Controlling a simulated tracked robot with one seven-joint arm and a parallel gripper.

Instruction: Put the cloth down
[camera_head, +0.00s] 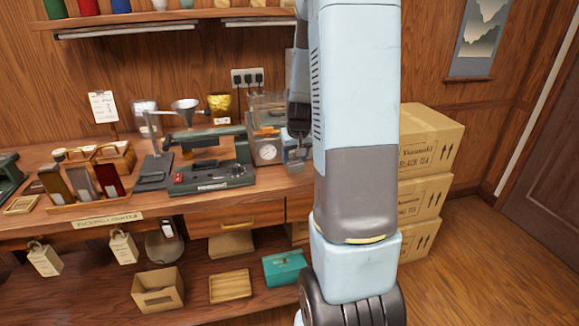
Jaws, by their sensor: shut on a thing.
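No cloth shows in the head view. My own arm, pale blue and grey, fills the middle right of the picture from top to bottom. Part of the wooden workbench (255,194) and whatever lies behind the arm is hidden.
On the bench are a green-grey machine (215,175), a metal funnel (185,108), a dial scale (268,151) and a wooden rack (98,160) of packets. Below stand an open carton (158,290), a wooden tray (230,286) and a teal box (286,268). Stacked tea cartons (425,150) stand right.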

